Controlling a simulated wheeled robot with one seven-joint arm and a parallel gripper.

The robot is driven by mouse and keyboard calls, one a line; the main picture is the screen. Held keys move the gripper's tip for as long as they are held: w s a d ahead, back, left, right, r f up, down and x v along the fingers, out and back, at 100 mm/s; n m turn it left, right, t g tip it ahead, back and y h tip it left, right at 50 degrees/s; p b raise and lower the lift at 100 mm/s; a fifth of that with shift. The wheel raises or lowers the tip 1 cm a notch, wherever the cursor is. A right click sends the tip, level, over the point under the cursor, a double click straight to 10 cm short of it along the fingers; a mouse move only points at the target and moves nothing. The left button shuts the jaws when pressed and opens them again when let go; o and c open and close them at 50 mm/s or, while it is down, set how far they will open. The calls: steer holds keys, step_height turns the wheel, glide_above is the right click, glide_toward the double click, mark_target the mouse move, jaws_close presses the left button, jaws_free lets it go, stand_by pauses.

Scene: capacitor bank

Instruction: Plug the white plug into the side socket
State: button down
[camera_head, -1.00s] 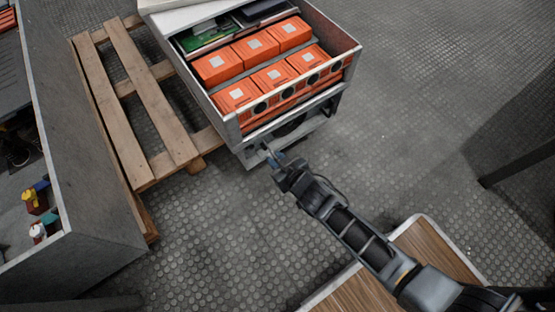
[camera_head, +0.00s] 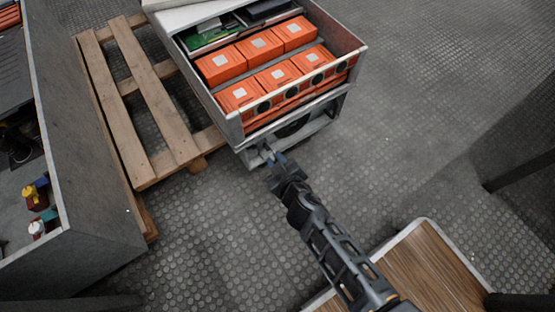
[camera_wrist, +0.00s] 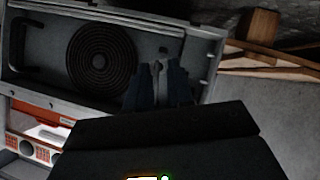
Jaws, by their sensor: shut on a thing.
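My gripper (camera_head: 272,160) is at the low front side of the open capacitor cabinet (camera_head: 232,128). In the wrist view my dark fingers (camera_wrist: 158,86) are shut on a small pale plug (camera_wrist: 157,68), which sticks out between their tips toward the cabinet's grey panel (camera_wrist: 185,58). The plug looks grey in this dim light, and most of it is hidden by the fingers. A small dark spot (camera_wrist: 163,49) on the panel just beyond the plug may be the side socket. I cannot tell whether the plug touches the panel.
A round fan grille (camera_wrist: 100,60) is left of the plug in the wrist view. Orange capacitors (camera_head: 260,47) fill the cabinet's top. A wooden pallet (camera_head: 135,95) lies beside it, and a grey workbench (camera_head: 85,170) stands at left. Open studded floor lies right.

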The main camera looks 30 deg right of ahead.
steer(key=shift+a+r+n+h, duration=0.1)
steer(key=shift+a+n+h, duration=0.05)
steer(key=shift+n+h, duration=0.15)
steer(key=shift+w+a+r+h, duration=0.1)
steer(key=shift+a+r+h, duration=0.05)
steer(key=shift+h, duration=0.15)
steer(key=shift+a+r+n+t+h, duration=0.55)
steer(key=shift+n+h, duration=0.4)
steer(key=shift+n, duration=0.5)
steer(key=shift+a+r+n+t+h, duration=0.5)
steer(key=shift+n+h, duration=0.4)
steer(key=shift+n, duration=0.5)
steer(key=shift+a+r+n+t+h, duration=0.4)
steer(key=shift+a+n+t+h, duration=0.4)
steer(key=shift+n, duration=0.65)
steer(key=shift+a+f, duration=0.65)
steer(key=shift+f, duration=0.2)
steer(key=shift+w, duration=1.3)
steer(key=shift+w, duration=0.35)
